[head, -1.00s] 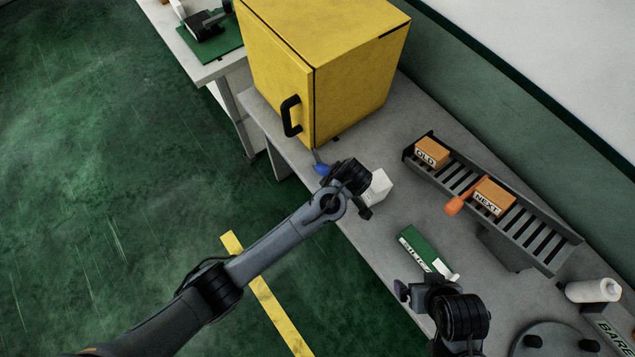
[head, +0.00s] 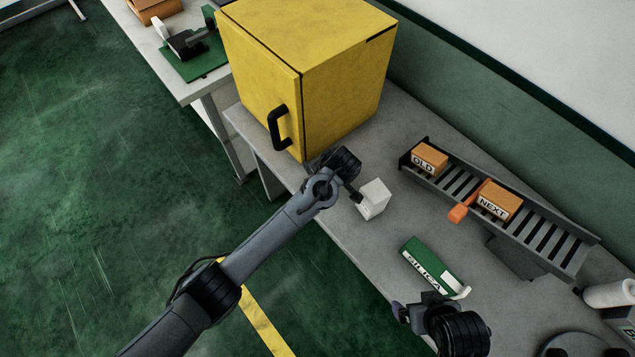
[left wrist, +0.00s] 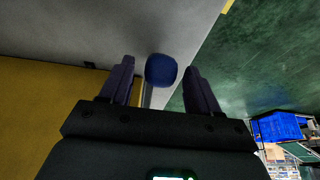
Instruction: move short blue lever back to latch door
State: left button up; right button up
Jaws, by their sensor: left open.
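The yellow cabinet (head: 340,60) stands on the grey bench, and its front door (head: 250,85) with a black handle (head: 279,128) looks closed. The blue knob of the short lever (left wrist: 160,70) shows in the left wrist view, with a pale stem below it. My left gripper (left wrist: 157,75) is open, with one finger on each side of the knob and small gaps showing. In the head view my left wrist (head: 335,170) is by the cabinet's lower front corner and hides the lever. My right gripper (head: 403,311) is near the bench front; its jaw opening is unclear.
A white box (head: 373,200) stands close to my left wrist. A green silica box (head: 430,262) lies near my right gripper. A dark rack (head: 545,240) holds the OLD box (head: 429,158) and NEXT box (head: 499,200), with an orange tab (head: 458,213) in front.

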pick_arm(q)
jog(key=shift+x, duration=1.05)
jog(key=shift+c, duration=0.3)
jog(key=shift+r, duration=0.1)
grip_shut()
